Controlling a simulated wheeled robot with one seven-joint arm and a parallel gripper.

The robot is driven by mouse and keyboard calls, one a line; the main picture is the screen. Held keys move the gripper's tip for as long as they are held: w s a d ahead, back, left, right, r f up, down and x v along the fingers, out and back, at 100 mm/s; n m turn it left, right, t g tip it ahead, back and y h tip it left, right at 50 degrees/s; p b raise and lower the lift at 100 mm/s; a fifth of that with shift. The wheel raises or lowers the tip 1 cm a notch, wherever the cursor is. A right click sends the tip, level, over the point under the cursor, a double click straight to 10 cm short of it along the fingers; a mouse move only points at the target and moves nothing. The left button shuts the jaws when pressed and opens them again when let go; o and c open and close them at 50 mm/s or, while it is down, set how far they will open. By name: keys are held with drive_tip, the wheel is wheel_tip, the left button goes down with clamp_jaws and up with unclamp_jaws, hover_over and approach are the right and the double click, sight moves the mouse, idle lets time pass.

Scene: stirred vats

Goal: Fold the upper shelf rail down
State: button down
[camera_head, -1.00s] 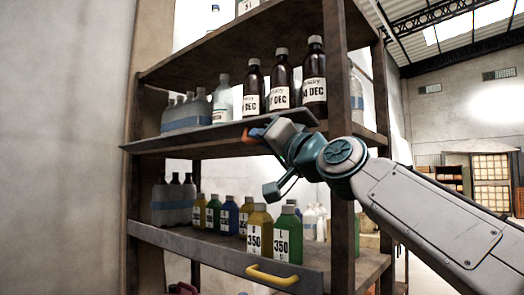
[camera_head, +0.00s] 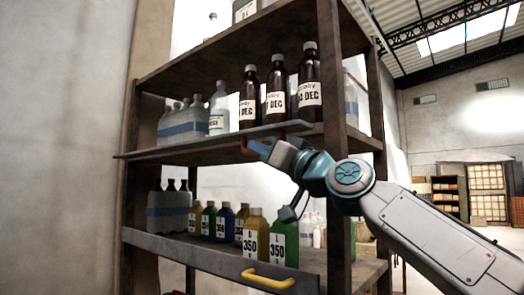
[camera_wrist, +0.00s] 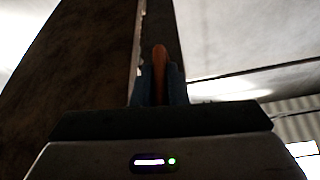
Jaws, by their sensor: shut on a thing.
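The upper shelf rail (camera_head: 190,145) is a long grey plate along the front of the upper bottle shelf. It lies nearly flat, seen almost edge-on, and sticks out in front of the shelf. Its orange handle (camera_head: 246,146) is near its right part. My gripper (camera_head: 257,148) is shut on this handle from below right. In the wrist view, the orange handle (camera_wrist: 160,65) stands between the two blue fingers (camera_wrist: 160,88), with the dark plate behind it. The fingers hide part of the handle.
Brown labelled bottles (camera_head: 278,88) and clear bottles (camera_head: 219,108) stand on the shelf behind the rail. Below, a grey lower rail (camera_head: 205,256) with a yellow handle (camera_head: 268,278) stands upright before coloured bottles (camera_head: 256,232). A shelf post (camera_head: 334,150) is close beside my arm.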

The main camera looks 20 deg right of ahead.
drive_tip(key=c, duration=1.5)
unclamp_jaws()
drive_tip(key=shift+o, duration=0.2)
drive_tip(key=shift+r, duration=0.1)
